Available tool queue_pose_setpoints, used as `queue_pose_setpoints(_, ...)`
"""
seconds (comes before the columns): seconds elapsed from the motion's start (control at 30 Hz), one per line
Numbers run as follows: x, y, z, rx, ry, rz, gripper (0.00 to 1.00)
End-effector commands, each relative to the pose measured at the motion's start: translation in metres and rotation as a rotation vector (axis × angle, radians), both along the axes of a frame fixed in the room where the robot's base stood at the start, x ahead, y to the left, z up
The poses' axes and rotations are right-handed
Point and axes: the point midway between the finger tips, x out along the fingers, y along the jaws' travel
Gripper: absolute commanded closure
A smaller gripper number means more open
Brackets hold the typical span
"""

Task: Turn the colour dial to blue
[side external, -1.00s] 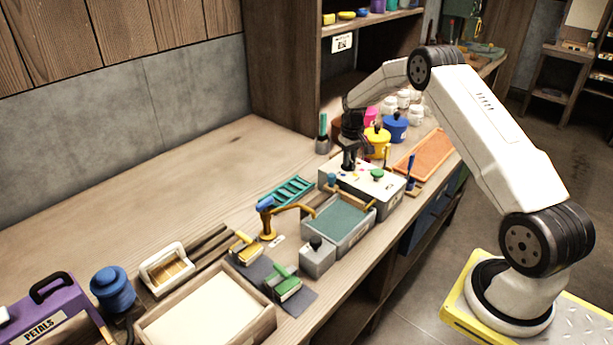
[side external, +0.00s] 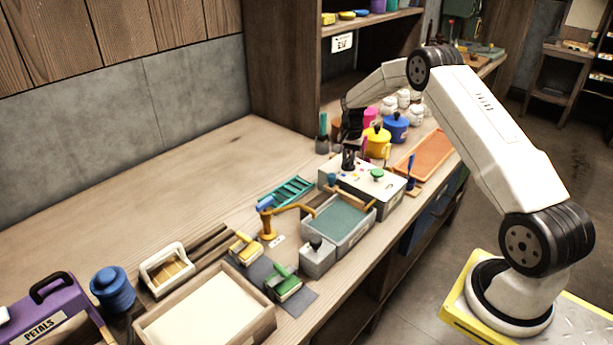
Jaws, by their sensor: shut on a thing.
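The colour dial sits on top of a pale box (side external: 378,198) with small coloured dots on its top, toward the right of the bench. My gripper (side external: 348,164) points down at the left part of this box's top, among the dots. It is shut on what appears to be the dark dial knob; the fingers hide most of it. The colour that the dial points to is too small to tell. A green knob (side external: 377,174) stands on the same box, to the right of my gripper.
Yellow (side external: 376,142) and blue (side external: 395,127) pots stand close behind my gripper. A grey tray with a teal surface (side external: 340,222) is in front of the box. An orange tray (side external: 424,156) lies at right. The bench's back left is clear.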

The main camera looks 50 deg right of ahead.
Motion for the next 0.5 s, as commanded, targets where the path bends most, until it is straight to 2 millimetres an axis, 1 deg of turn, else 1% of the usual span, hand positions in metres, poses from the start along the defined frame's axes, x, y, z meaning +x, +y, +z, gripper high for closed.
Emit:
queue_pose_setpoints(0.23,0.0008,-0.0001,0.0013,0.0,-0.001,-0.088,1.0)
queue_pose_setpoints(0.5,0.0009,-0.0001,0.0013,-0.001,-0.001,-0.105,1.0)
